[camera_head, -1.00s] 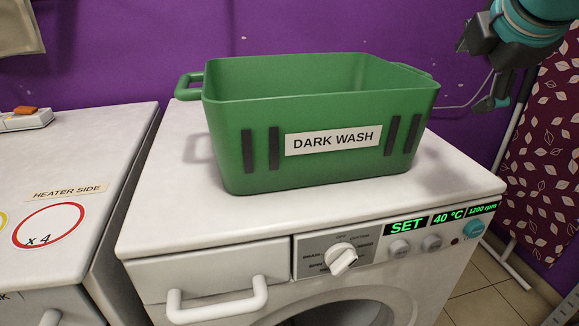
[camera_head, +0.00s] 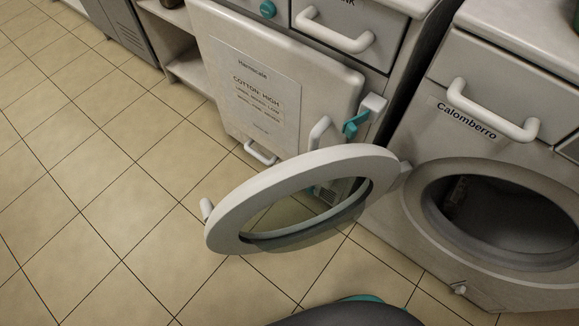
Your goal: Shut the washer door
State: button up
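The washer door (camera_head: 228,222) is a round white ring with a glass middle. It stands wide open, swung out to the left on its hinge (camera_head: 401,174). A small white handle (camera_head: 207,209) sticks out from its far left edge. The washer (camera_head: 412,140), labelled "Calomberro", is at the right, with its round door opening (camera_head: 440,230) uncovered and dark inside. Something unclear shows within the drum. My gripper is not in view.
A cabinet with a white front (camera_head: 225,50) and a paper notice (camera_head: 256,95) stands left of the washer, behind the door. A teal and white latch (camera_head: 358,120) is on its edge. Tiled floor (camera_head: 90,190) is clear at left.

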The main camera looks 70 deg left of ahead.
aim_at(385, 172)
jog(key=k, duration=0.2)
jog(key=z, duration=1.6)
jog(key=k, duration=1.85)
jog(key=u, duration=0.5)
jog(key=k, duration=0.55)
jog(key=u, duration=0.95)
